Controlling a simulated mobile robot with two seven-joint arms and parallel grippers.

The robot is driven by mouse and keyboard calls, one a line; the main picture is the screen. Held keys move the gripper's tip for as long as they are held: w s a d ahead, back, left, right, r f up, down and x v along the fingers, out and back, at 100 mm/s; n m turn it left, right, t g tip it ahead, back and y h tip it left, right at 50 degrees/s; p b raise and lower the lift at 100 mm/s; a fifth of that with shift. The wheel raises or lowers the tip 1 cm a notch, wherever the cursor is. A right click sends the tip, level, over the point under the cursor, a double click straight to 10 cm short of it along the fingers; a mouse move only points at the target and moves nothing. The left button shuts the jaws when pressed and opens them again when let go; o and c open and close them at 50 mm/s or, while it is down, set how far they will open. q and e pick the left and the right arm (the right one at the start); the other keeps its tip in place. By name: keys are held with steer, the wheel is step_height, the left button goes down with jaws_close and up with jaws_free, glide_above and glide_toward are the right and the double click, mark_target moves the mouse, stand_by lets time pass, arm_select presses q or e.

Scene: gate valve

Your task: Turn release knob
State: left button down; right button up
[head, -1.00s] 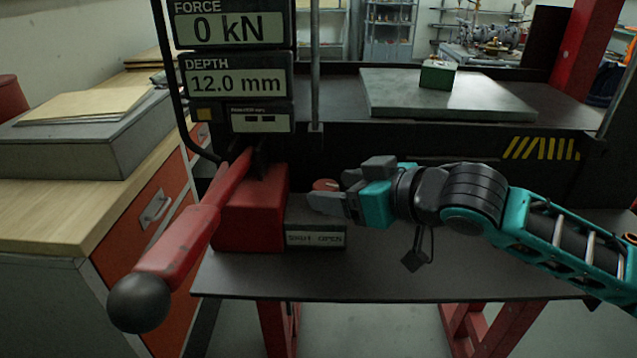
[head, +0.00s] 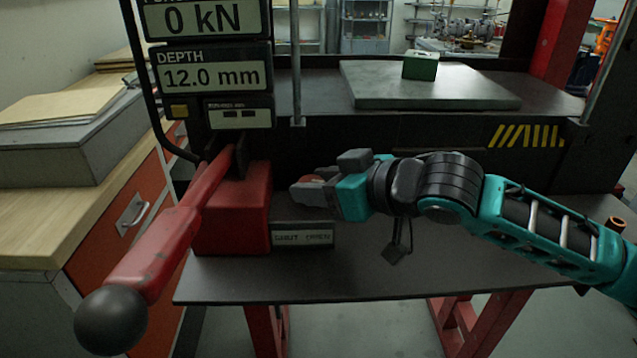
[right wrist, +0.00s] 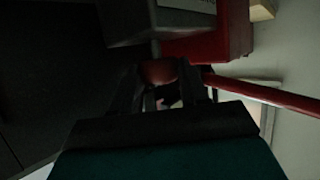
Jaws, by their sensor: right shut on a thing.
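The release knob (head: 314,179) is a small reddish round part just right of the red pump block, above the plate marked "SHUT OPEN" (head: 303,237). My right gripper (head: 303,188) comes in from the right and is shut on the knob, its grey fingers covering much of it. In the right wrist view, the knob (right wrist: 158,72) sits between the two dark fingertips. My left gripper is not in view.
The red block (head: 235,222) carries a long red lever (head: 165,245) with a black ball end, slanting toward the lower left. Displays above read 0 kN and 12.0 mm. A green block (head: 421,66) rests on a grey plate (head: 375,90) behind. The dark shelf front (head: 400,285) is clear.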

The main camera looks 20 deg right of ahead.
steer(key=c, duration=0.3)
steer(key=n+g+y+p, duration=0.1)
steer(key=p, duration=0.1)
steer(key=shift+d+r+p, duration=0.1)
steer(key=shift+r+p, duration=0.1)
steer(key=shift+p, duration=0.15)
steer(key=shift+f+n, duration=0.1)
steer(key=shift+n, duration=0.2)
steer(key=shift+f+n+g+y, duration=0.2)
steer(key=shift+n+g+y, duration=0.2)
steer(key=shift+g+y, duration=0.1)
steer(key=shift+y, duration=0.3)
steer(key=shift+n, duration=0.3)
steer(key=o, duration=1)
steer(key=shift+w+r, duration=0.1)
steer(key=shift+o, duration=0.2)
